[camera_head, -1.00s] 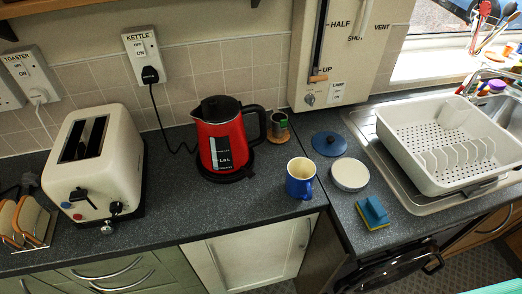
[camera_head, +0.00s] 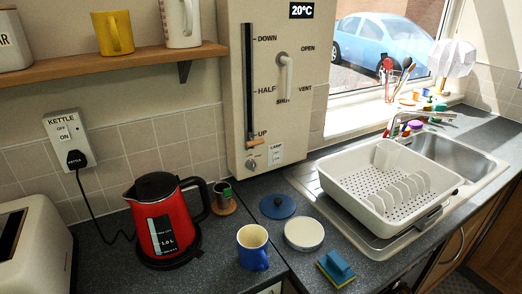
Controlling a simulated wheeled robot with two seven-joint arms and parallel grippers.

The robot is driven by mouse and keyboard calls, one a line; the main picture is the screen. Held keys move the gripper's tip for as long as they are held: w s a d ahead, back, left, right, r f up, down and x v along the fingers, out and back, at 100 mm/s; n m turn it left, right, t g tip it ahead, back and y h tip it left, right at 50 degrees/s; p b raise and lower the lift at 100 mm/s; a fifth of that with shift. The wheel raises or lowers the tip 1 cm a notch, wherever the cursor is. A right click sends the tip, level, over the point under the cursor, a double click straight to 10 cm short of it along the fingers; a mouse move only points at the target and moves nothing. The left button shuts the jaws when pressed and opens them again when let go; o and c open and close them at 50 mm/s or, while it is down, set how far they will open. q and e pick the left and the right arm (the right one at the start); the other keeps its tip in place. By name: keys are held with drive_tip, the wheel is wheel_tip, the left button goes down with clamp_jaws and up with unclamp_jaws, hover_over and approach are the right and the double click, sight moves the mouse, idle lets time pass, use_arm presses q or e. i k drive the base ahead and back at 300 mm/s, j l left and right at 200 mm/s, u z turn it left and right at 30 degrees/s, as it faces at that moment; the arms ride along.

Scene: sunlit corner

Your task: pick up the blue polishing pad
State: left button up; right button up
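A flat, round blue disc with a small knob (camera_head: 277,206) lies farther back on the worktop. Neither of my grippers shows in the head view.
A blue mug (camera_head: 253,248) and a round white-topped dish (camera_head: 304,233) stand left of the pad. A red kettle (camera_head: 163,222) is farther left. A white dish rack (camera_head: 390,190) on the sink drainer is right and behind. A control panel (camera_head: 268,90) hangs above.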

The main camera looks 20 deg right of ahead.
sight(333, 265)
drive_tip(key=z, duration=1.25)
